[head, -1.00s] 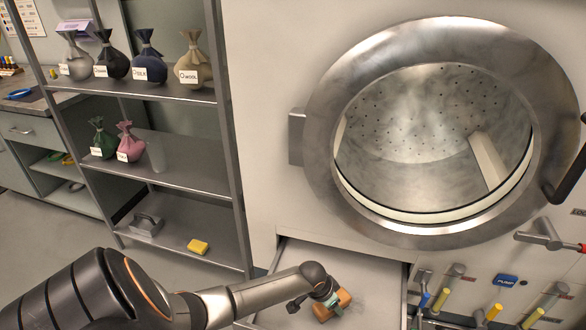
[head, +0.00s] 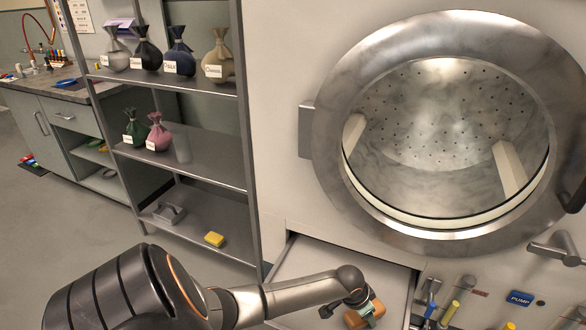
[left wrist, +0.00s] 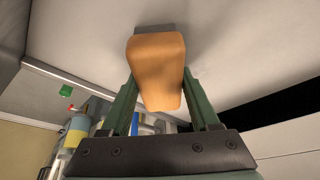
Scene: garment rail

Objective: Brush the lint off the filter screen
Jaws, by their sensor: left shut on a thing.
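My left gripper (head: 362,307) is shut on an orange-brown block, which looks like the wooden back of a brush (head: 372,310). It is over the pale panel of the pulled-out filter drawer (head: 335,262), below the round drum door. In the left wrist view the green fingers (left wrist: 160,95) clasp the orange block (left wrist: 156,70) from both sides, close to the pale surface, on which a shadow falls. Bristles are hidden, and I cannot tell whether the block touches the surface. No lint is clearly visible. My right gripper is not in view.
The steel drum door ring (head: 333,150) stands above the drawer. Levers and a blue PUMP label (head: 520,298) are to the right. A shelf rack (head: 245,120) at left holds several tied bags, a grey handled tool (head: 169,213) and a yellow sponge (head: 214,239).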

